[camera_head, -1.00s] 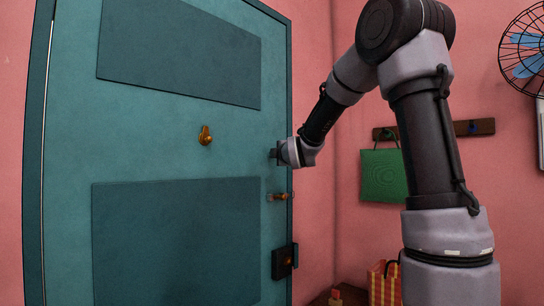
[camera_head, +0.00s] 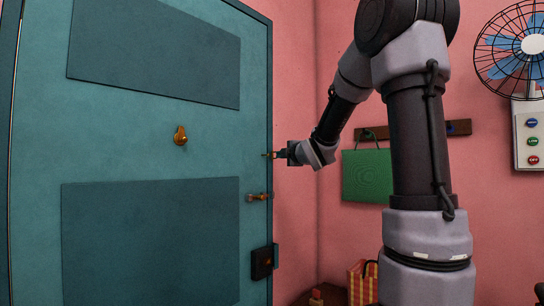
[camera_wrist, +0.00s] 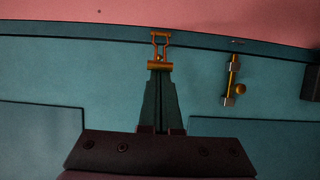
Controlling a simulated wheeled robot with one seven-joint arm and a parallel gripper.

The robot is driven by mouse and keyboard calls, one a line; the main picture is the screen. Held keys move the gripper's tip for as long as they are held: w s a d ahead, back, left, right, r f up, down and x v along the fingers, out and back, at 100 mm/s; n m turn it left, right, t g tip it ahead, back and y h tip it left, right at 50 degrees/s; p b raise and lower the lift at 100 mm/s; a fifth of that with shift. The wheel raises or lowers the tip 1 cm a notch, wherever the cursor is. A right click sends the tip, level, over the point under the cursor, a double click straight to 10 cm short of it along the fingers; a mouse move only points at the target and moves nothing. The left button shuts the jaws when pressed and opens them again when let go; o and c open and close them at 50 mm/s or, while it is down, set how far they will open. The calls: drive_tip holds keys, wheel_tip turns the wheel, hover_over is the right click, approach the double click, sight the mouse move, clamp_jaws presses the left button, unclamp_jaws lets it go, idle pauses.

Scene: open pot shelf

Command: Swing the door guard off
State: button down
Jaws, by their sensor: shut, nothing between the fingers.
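The door guard (camera_head: 268,155) is a small brass fitting at the right edge of the teal door (camera_head: 150,160), above the bolt. In the wrist view the guard (camera_wrist: 160,50) shows as a narrow brass loop on a cross-piece, reaching to the dark strip along the door's edge. My gripper (camera_head: 287,154) is just right of the guard in the head view. In the wrist view my gripper's fingertips (camera_wrist: 159,72) are together and empty, right at the guard's cross-piece. I cannot tell whether they touch it.
A brass slide bolt (camera_head: 260,196) sits below the guard, and a dark lock box (camera_head: 262,263) below that. A brass fitting (camera_head: 180,136) is mid-door. A green bag (camera_head: 367,175) hangs from a wall rack; a fan (camera_head: 520,45) is at right.

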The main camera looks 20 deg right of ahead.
drive_tip(key=w+d+n+g+y, duration=0.1)
drive_tip(key=d+y, duration=0.3)
drive_tip(key=d, duration=0.6)
drive_tip(key=shift+w+r+n, duration=0.25)
drive_tip(key=shift+w+n, duration=0.4)
drive_tip(key=shift+n, duration=0.25)
drive_tip(key=shift+s, duration=0.1)
drive_tip(key=s+d+y, duration=0.1)
drive_tip(key=s+d, duration=0.1)
drive_tip(key=s, duration=0.7)
drive_tip(key=shift+s+d+f+n, duration=0.2)
drive_tip(key=shift+s+d+n, duration=0.05)
drive_tip(key=shift+s+n, duration=0.15)
